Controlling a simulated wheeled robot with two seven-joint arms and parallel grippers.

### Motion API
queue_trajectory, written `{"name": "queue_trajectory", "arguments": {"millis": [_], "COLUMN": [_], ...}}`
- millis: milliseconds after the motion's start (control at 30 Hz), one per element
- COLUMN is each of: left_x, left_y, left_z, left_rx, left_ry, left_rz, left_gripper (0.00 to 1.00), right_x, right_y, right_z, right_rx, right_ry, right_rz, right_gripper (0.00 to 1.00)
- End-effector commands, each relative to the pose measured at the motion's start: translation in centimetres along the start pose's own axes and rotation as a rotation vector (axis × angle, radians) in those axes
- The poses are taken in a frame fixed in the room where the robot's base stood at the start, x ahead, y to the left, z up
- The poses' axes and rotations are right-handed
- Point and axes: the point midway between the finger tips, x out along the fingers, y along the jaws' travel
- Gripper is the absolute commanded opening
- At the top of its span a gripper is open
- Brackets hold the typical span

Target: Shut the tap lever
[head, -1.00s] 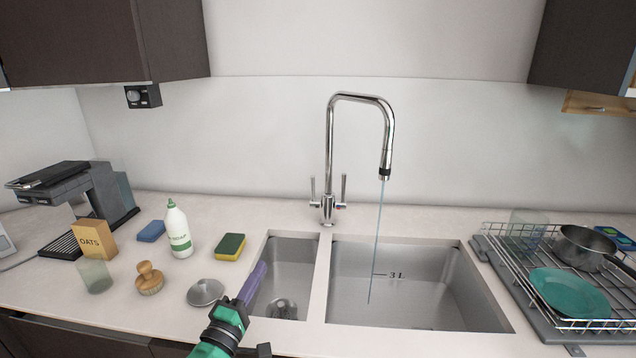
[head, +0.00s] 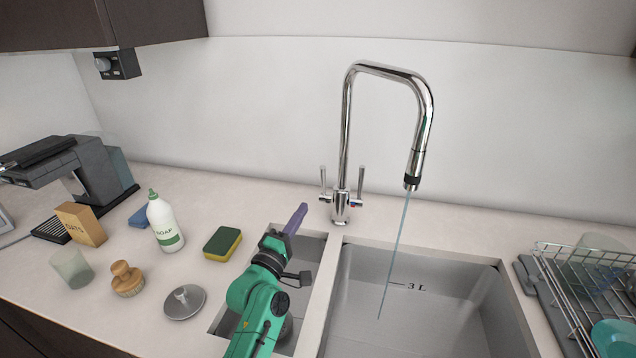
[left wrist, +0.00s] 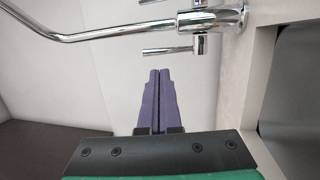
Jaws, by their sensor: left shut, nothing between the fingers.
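The chrome tap (head: 347,130) stands behind the sinks, with a lever on each side of its base. The left lever (head: 323,181) and right lever (head: 360,182) both stand upright. A thin stream of water (head: 394,255) runs from the spout into the large sink. My left gripper (head: 299,212) has purple fingers, shut and empty, over the small sink's back edge, left of and in front of the left lever. In the left wrist view the shut fingers (left wrist: 159,85) point toward one lever (left wrist: 168,51), with a gap between. My right gripper is out of view.
The large sink (head: 330,300) has a 3 L mark. A sponge (head: 222,243), soap bottle (head: 164,222), brush (head: 127,279), metal plug (head: 184,302), glass (head: 71,268) and oats box (head: 81,224) stand at left. A dish rack (head: 560,290) is at right.

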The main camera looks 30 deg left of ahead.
Motion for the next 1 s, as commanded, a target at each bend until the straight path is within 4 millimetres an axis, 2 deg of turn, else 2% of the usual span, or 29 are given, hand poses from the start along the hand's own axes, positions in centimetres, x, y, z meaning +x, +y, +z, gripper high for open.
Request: {"name": "queue_trajectory", "arguments": {"millis": [33,200,400,533,833,933,1000], "left_x": [1.3,5.0,8.5,9.4,9.4,9.7,10.0], "left_y": [0.5,0.5,0.3,0.1,0.1,0.6,1.1], "left_z": [0.0,0.0,0.0,0.0,0.0,-0.1,-0.2], "left_rx": [0.0,-0.001,0.001,0.001,0.0,-0.003,-0.008], "left_ry": [0.0,-0.001,0.0,0.0,0.0,0.001,0.001], "left_rz": [0.003,0.002,0.0,0.001,0.0,-0.014,-0.041], "left_gripper": [0.0,0.0,0.0,0.0,0.0,0.0,0.0], "right_x": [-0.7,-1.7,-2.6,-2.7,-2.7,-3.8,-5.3], "right_y": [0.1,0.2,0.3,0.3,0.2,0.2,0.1], "right_z": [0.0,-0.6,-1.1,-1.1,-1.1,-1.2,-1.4], "right_rx": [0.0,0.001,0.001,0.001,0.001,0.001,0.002], "right_ry": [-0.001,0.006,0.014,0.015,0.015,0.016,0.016], "right_rz": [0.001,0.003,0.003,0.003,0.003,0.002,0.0], "right_gripper": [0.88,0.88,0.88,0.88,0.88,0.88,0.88]}}
